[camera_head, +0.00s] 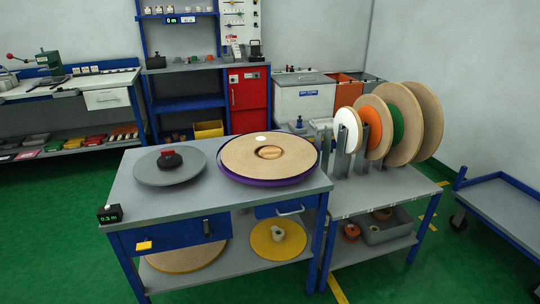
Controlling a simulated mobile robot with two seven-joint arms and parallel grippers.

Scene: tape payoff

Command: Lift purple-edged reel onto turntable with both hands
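The purple-edged reel (247,164) lies flat on the right half of the grey worktable (225,209). Its top is tan, with a hole near the middle and a small white round thing on its far part. The turntable (150,174) is a grey disc on the left half of the same table. Neither of my grippers shows in the head view.
A small display box (109,214) stands at the table's front left corner. A rack of upright reels (412,122) stands to the right. A blue cart (505,205) is at the far right. Reels lie on the lower shelf. Green floor is clear at the left.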

